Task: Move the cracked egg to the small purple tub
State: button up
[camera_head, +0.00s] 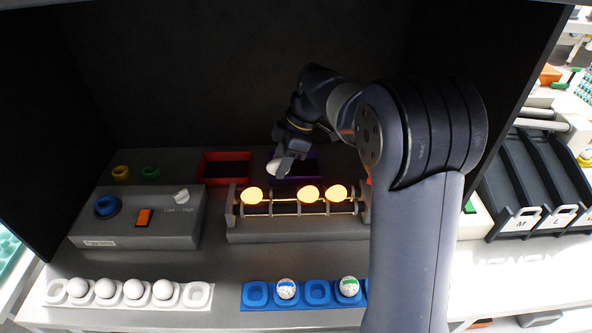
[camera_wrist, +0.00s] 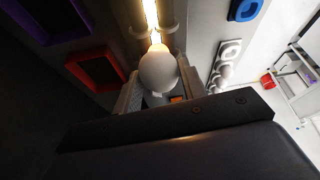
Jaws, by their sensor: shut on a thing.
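My gripper (camera_head: 284,164) is shut on a white egg (camera_head: 273,168), held in the air above the back side of the glowing roller stand. In the wrist view the egg (camera_wrist: 158,70) sits between the two fingers. I cannot make out a crack on its visible side. The small purple tub (camera_head: 320,164) is behind and to the right of my gripper in the head view, partly hidden by it. The purple tub also shows at the top left of the wrist view (camera_wrist: 48,30), apart from the egg.
A red tub (camera_head: 203,168) stands left of the purple one. Several glowing eggs (camera_head: 308,194) lie on the roller stand (camera_head: 290,233). A grey control box (camera_head: 135,225) is at left. A white egg tray (camera_head: 198,296) and a blue tray (camera_head: 256,294) are in front.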

jog(key=shift+w, duration=0.1)
jog(key=shift+w+d+r+p, duration=0.1)
jog(key=shift+w+r+p, duration=0.05)
jog(key=shift+w+p, duration=0.2)
jog(key=w+d+f+p, duration=0.2)
jog(key=w+f+p, duration=0.2)
jog(key=w, duration=0.5)
jog(key=w+d+f+p, duration=0.3)
jog(key=w+f, duration=0.2)
jog(key=w, duration=0.5)
jog(key=shift+d+f+p, duration=0.2)
jog(key=shift+f+p, duration=0.05)
jog(key=shift+p, duration=0.15)
jog(key=shift+a, duration=0.1)
jog(key=shift+a+b, duration=0.25)
jog(key=shift+b, duration=0.05)
jog(key=shift+f, duration=0.1)
jog(key=shift+f+b, duration=1.45)
jog(key=shift+f, duration=0.2)
